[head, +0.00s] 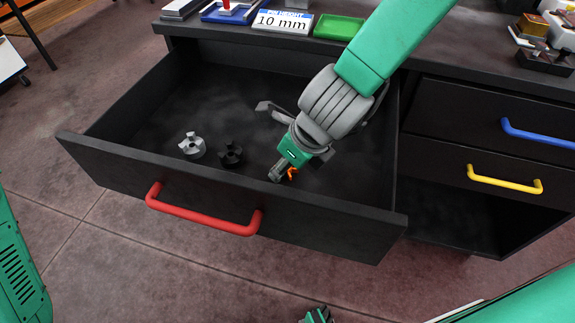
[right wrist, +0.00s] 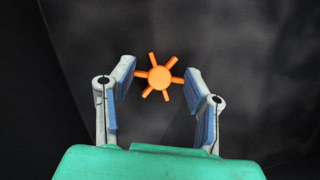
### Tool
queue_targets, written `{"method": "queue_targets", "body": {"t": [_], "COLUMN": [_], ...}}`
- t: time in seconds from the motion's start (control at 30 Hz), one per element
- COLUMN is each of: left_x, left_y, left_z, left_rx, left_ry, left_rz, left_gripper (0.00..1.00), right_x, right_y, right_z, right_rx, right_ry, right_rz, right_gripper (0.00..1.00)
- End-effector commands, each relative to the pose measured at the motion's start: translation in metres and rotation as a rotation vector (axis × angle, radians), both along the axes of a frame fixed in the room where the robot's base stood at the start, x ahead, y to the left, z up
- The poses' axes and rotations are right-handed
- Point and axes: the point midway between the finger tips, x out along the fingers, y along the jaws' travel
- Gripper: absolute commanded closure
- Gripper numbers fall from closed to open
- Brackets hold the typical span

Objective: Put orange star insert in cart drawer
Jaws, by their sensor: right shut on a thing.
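The orange star insert (right wrist: 159,78) sits between the two finger pads of my right gripper (right wrist: 160,85) in the right wrist view, with its points reaching the pads. My right gripper (head: 285,173) is shut on it and points down inside the open cart drawer (head: 225,180). In the head view only a small part of the orange star insert (head: 292,172) shows beside the fingers near the drawer's front wall. The drawer has a red handle (head: 203,212). I cannot tell whether the insert touches the drawer floor.
A grey insert (head: 192,146) and a black insert (head: 230,154) lie in the drawer, left of my right gripper. Closed drawers with a blue handle (head: 538,134) and a yellow handle (head: 504,179) are at the right. A green tray (head: 338,27) and a "10 mm" sign (head: 282,21) stand on top.

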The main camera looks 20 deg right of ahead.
Motion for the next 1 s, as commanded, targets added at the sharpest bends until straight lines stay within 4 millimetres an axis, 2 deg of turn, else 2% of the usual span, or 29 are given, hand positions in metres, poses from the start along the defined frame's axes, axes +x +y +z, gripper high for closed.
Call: {"method": "queue_targets", "body": {"t": [0.27, 0.3, 0.33, 0.77, 0.87, 1.0], "left_x": [0.000, 0.000, 0.000, 0.000, 0.000, 0.000], "left_y": [0.000, 0.000, 0.000, 0.000, 0.000, 0.000], "left_z": [-0.002, -0.001, -0.001, 0.002, 0.007, 0.019], "left_rx": [0.000, 0.000, 0.000, 0.000, 0.000, 0.000], "left_ry": [0.000, 0.000, 0.000, 0.000, 0.000, 0.000], "left_rz": [0.001, 0.001, 0.001, 0.000, 0.001, 0.001], "left_gripper": [0.66, 0.66, 0.66, 0.66, 0.66, 0.66], "right_x": [0.000, 0.000, 0.000, 0.000, -0.003, -0.012], "right_y": [-0.001, -0.001, -0.002, -0.002, -0.004, -0.010], "right_z": [-0.004, -0.003, -0.003, 0.001, 0.013, 0.041], "right_rx": [0.002, 0.002, 0.002, 0.001, 0.001, 0.002], "right_ry": [0.001, 0.001, 0.001, 0.000, -0.002, -0.002], "right_rz": [0.001, 0.001, 0.001, 0.000, 0.001, 0.000], "right_gripper": [0.73, 0.44, 0.37, 0.37, 0.37, 0.37]}}
